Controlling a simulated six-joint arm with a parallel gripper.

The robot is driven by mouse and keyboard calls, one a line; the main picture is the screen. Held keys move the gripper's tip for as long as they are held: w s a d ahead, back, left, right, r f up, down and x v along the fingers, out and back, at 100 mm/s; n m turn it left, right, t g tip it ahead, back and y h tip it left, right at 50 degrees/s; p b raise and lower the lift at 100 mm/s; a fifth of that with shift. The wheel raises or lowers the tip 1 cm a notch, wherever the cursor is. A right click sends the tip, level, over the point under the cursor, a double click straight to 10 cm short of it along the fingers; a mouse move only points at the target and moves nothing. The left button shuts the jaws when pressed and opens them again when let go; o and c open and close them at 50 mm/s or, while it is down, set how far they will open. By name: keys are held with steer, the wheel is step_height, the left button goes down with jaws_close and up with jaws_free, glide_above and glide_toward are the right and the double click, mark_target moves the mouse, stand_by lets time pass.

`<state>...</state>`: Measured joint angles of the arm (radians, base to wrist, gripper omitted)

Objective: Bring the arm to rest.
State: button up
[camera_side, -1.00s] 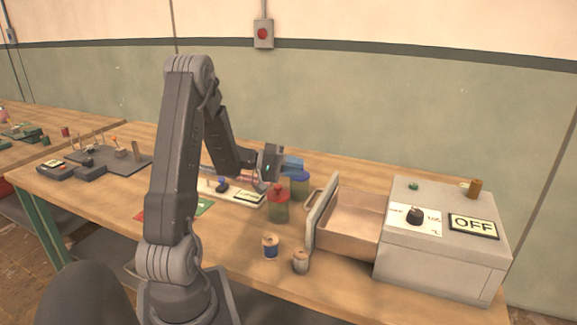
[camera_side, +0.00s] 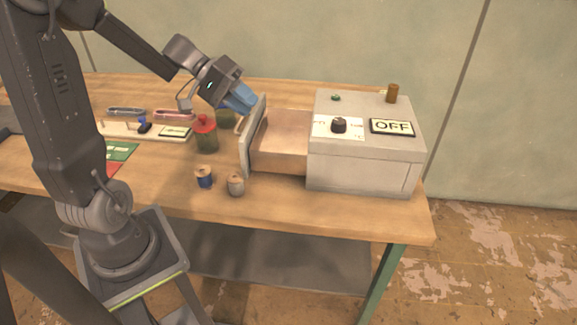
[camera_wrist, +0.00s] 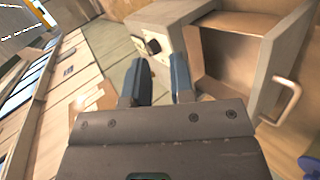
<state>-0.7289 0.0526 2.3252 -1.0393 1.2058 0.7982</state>
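My gripper (camera_side: 240,99) is above the table in the side view, at the upper edge of the drawer front (camera_side: 251,140). Whether it touches that edge cannot be told. In the wrist view its two blue fingers (camera_wrist: 160,76) stand apart with nothing between them, so it is open and empty. The drawer of the grey chamber box (camera_side: 359,170) is pulled out, and its inside looks empty in the wrist view (camera_wrist: 234,50). The box's sign reads OFF (camera_side: 391,127).
A jar with a red lid (camera_side: 205,137) and another greenish jar (camera_side: 226,117) stand left of the drawer. Two small spools, one blue (camera_side: 204,178) and one grey (camera_side: 236,184), stand in front. The drawer handle (camera_wrist: 283,103) juts out. The space above the box is clear.

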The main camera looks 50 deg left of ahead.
steer(key=s+d+r+m+y, duration=0.3)
steer(key=s+d+m+y, duration=0.3)
steer(key=s+d, duration=0.6)
steer(key=s+y, duration=0.1)
steer(key=y, duration=0.1)
steer(key=shift+d+r+g+y, duration=0.3)
steer(key=shift+d+r+y, duration=0.05)
steer(key=shift+y, duration=0.05)
